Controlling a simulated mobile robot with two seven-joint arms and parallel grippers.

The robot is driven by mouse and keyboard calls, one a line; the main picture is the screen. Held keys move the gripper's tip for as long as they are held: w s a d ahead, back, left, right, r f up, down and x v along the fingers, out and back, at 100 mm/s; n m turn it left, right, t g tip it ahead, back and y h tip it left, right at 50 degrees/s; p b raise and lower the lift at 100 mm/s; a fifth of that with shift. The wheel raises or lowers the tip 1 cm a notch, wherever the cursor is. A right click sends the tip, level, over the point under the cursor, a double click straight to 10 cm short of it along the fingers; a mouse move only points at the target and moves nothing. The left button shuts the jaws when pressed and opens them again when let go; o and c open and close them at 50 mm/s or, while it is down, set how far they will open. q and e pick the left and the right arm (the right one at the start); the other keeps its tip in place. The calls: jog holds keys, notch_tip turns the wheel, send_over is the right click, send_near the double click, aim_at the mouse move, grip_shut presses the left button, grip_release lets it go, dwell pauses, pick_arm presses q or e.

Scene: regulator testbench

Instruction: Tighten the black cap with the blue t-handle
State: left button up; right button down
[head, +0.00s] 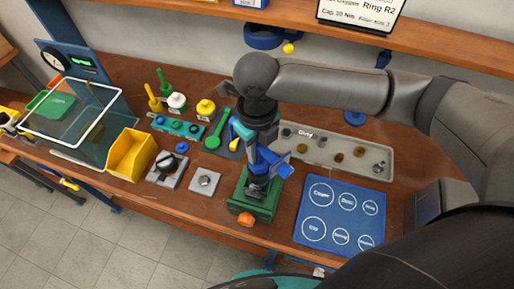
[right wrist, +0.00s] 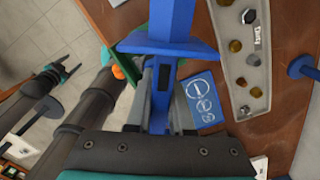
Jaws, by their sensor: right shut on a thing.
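My right gripper (head: 256,146) points down over the green vise (head: 254,200). It is shut on the blue t-handle (head: 271,163). In the right wrist view the blue t-handle (right wrist: 172,22) runs between the two grey fingers of the right gripper (right wrist: 164,85), with its crossbar just beyond them. Dark and grey parts show at the top of the vise under the tool. I cannot tell the black cap there from the fingers, nor whether the tool touches it.
An orange knob (head: 246,219) sticks out of the vise front. A blue mat (head: 304,233) and a grey parts tray (head: 376,153) lie right.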

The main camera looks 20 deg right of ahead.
jog(key=shift+r+m+p, duration=0.1)
jog(key=shift+m+p, duration=0.6)
jog(key=shift+p, duration=0.35)
dwell(0.4)
jog(key=shift+m+p, duration=0.6)
jog(key=shift+p, duration=0.25)
jog(key=shift+m+p, duration=0.4)
jog(key=shift+d+m+p, duration=0.1)
jog(key=shift+m+p, duration=0.2)
jog(key=shift+p, duration=0.1)
jog(key=shift+w+m, duration=0.1)
jog(key=shift+m, duration=0.3)
jog(key=shift+m, duration=0.8)
